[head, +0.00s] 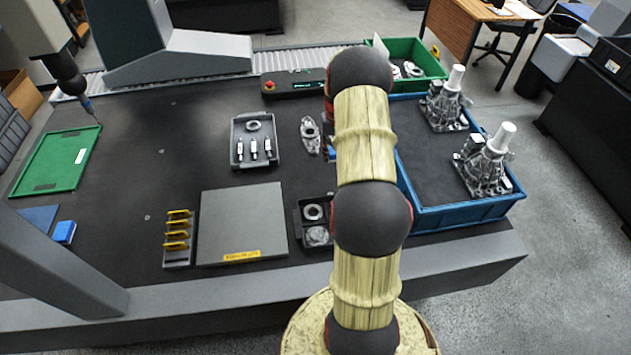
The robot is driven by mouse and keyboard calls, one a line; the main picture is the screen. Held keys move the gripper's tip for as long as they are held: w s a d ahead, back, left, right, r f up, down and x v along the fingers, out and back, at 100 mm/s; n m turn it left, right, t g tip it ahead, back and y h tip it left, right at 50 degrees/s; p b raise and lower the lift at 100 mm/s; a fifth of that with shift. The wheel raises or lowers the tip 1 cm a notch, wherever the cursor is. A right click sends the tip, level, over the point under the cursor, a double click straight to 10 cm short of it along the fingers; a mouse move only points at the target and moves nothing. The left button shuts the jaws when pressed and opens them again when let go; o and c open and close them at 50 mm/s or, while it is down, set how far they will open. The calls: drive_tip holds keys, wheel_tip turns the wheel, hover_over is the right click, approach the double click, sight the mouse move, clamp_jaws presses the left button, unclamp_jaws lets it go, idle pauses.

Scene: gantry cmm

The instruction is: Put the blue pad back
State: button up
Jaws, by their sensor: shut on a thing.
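My gripper (330,146) is almost wholly hidden behind my own raised arm; only a small dark and red part shows at the arm's left edge. A small piece of a blue pad (331,155) shows there, at the jaws. The gripper is shut on it, above the dark table, right of the grey metal part. The pad's shape and tilt are hidden. At the far left of the table lies a flat darker blue mat (38,218), with a small bright blue block (64,232) at its right edge.
The dark table (130,190) holds a green mat (58,160), a grey tray (236,160), a grey plate (240,225), a yellow-tabbed rack (178,240) and a small dark tray (301,222). A blue crate (462,217) with castings stands right. A grey gantry leg (50,270) crosses lower left.

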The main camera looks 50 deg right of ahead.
drive_tip(key=b, duration=0.2)
hover_over(316, 187)
drive_tip(key=d, duration=0.1)
wheel_tip(316, 187, down, 6)
drive_tip(key=shift+d+r, duration=0.1)
drive_tip(key=shift+d, duration=0.05)
drive_tip(key=shift+w+a+f+b, duration=0.1)
drive_tip(key=shift+a+f+b, duration=0.1)
drive_tip(key=shift+f, duration=0.55)
drive_tip(key=shift+s+a+f+b, duration=0.1)
drive_tip(key=shift+a+f+b, duration=0.15)
drive_tip(key=shift+f, duration=0.55)
drive_tip(key=shift+w+a+f+b, duration=0.1)
drive_tip(key=shift+a+f+b, duration=0.1)
drive_tip(key=shift+f, duration=0.55)
drive_tip(key=shift+f, duration=0.2)
drive_tip(key=o, duration=1.1)
drive_tip(key=shift+r, duration=0.1)
wheel_tip(316, 187, up, 12)
drive_tip(key=p, duration=0.3)
drive_tip(key=shift+r, duration=0.15)
